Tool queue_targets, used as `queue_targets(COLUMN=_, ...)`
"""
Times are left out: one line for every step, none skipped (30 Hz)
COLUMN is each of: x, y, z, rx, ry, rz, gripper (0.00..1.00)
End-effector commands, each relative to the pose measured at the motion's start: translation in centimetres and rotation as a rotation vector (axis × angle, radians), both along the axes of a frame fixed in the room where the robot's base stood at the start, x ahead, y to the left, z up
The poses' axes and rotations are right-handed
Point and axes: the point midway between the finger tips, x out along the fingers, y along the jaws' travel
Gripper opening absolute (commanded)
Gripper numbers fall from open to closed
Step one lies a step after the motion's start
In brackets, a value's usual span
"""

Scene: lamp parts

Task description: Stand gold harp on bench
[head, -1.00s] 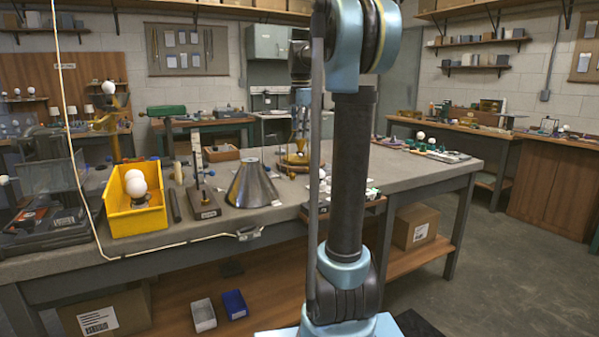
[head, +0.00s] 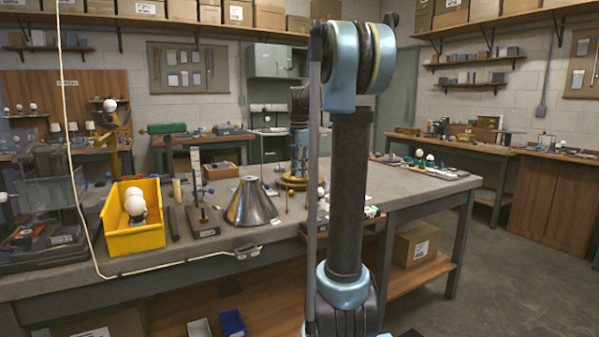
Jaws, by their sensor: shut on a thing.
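My arm rises in front of the bench and bends down behind its own upright link. My gripper (head: 299,143) shows only as a small bluish part left of that link, low over the back of the bench. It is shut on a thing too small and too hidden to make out. Golden and brownish round parts (head: 292,181) show just below it, and I cannot tell if the gold harp is among them. Thin upright pieces stand on the bench close in front of these parts. The grey workbench (head: 240,262) stretches across the view.
A silver cone shade (head: 250,204) stands left of my gripper. Further left are a dark block with an upright post (head: 202,218) and a yellow bin (head: 136,238) with white bulbs. A cable runs along the front edge. The bench top right of my arm has clear room.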

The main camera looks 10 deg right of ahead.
Motion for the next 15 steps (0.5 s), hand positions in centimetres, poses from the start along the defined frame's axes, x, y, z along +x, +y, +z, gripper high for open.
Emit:
queue_targets(x=0.01, y=-0.02, z=-0.12, rx=0.0, ry=0.0, rz=0.0, gripper=0.0)
queue_targets(x=0.01, y=-0.03, z=-0.12, rx=0.0, ry=0.0, rz=0.0, gripper=0.21)
queue_targets(x=0.01, y=-0.05, z=-0.11, rx=0.0, ry=0.0, rz=-0.001, gripper=0.3)
queue_targets(x=0.01, y=-0.06, z=-0.1, rx=0.0, ry=0.0, rz=-0.001, gripper=0.37)
queue_targets(x=0.01, y=-0.06, z=-0.1, rx=0.0, ry=0.0, rz=-0.001, gripper=0.37)
queue_targets(x=0.0, y=-0.07, z=-0.1, rx=0.0, ry=0.0, rz=-0.001, gripper=0.37)
queue_targets(x=0.01, y=-0.08, z=-0.1, rx=0.0, ry=0.0, rz=-0.001, gripper=0.37)
queue_targets(x=0.01, y=-0.09, z=-0.1, rx=0.0, ry=0.0, rz=-0.001, gripper=0.37)
queue_targets(x=0.0, y=-0.1, z=-0.09, rx=0.0, ry=0.0, rz=-0.001, gripper=0.37)
queue_targets(x=0.0, y=-0.1, z=-0.09, rx=0.0, ry=0.0, rz=-0.001, gripper=0.37)
queue_targets(x=0.0, y=-0.12, z=-0.09, rx=0.0, ry=0.0, rz=-0.001, gripper=0.37)
queue_targets(x=0.0, y=-0.12, z=-0.09, rx=0.0, ry=0.0, rz=-0.002, gripper=0.37)
queue_targets(x=0.0, y=-0.13, z=-0.07, rx=0.0, ry=0.0, rz=-0.002, gripper=0.37)
queue_targets(x=0.0, y=-0.13, z=-0.04, rx=0.0, ry=0.0, rz=-0.002, gripper=0.37)
queue_targets(x=-0.01, y=-0.13, z=0.07, rx=0.0, ry=0.0, rz=-0.002, gripper=0.37)
